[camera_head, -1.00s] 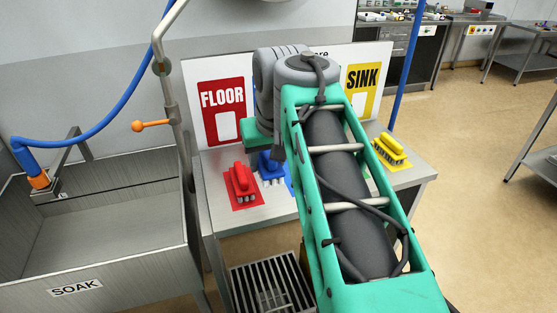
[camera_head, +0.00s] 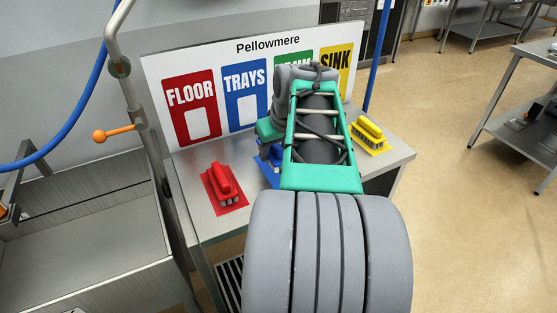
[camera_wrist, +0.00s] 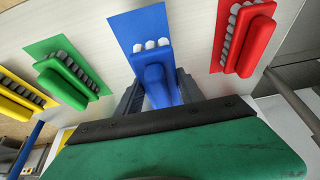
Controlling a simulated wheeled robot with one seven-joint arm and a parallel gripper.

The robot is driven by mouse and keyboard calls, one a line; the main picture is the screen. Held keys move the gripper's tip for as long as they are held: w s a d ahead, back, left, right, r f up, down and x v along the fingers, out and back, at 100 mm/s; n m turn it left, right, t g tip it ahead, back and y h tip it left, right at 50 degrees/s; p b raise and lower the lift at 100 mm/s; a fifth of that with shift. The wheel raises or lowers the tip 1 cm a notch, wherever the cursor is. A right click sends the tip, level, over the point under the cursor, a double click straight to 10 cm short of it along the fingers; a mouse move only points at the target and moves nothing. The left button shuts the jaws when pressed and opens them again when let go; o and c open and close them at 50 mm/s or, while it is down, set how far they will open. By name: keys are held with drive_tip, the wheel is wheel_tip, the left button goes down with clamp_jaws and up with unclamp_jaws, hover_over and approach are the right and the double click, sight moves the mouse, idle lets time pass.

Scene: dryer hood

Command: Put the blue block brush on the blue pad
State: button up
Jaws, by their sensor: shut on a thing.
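The blue block brush (camera_wrist: 154,72) is between the two fingers of my gripper (camera_wrist: 158,90) in the wrist view, with white bristles at its far end. My gripper is shut on it. The blue pad (camera_wrist: 137,28) shows beyond and beside the brush; I cannot tell whether the bristles touch it. In the head view my arm hides most of the blue brush (camera_head: 264,150), and a strip of the blue pad (camera_head: 268,177) shows below it.
A red brush (camera_head: 221,180) sits on a red pad to the left, and a yellow brush (camera_head: 369,130) on a yellow pad to the right. A green brush (camera_wrist: 68,80) lies on a green pad between blue and yellow. A labelled board (camera_head: 210,70) stands behind; a sink is at left.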

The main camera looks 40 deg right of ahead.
drive_tip(key=f, duration=0.2)
drive_tip(key=d+f, duration=0.1)
drive_tip(key=f, duration=0.1)
drive_tip(key=shift+d+f, duration=0.2)
drive_tip(key=shift+f, duration=0.15)
drive_tip(key=shift+f, duration=0.15)
drive_tip(key=o, duration=1.3)
drive_tip(key=shift+s+r, duration=0.15)
drive_tip(key=shift+r, duration=0.35)
drive_tip(key=p+v, duration=0.1)
drive_tip(key=v, duration=1)
drive_tip(key=shift+s+a+r, duration=0.1)
drive_tip(key=shift+a+r, duration=0.05)
drive_tip(key=shift+r, duration=0.05)
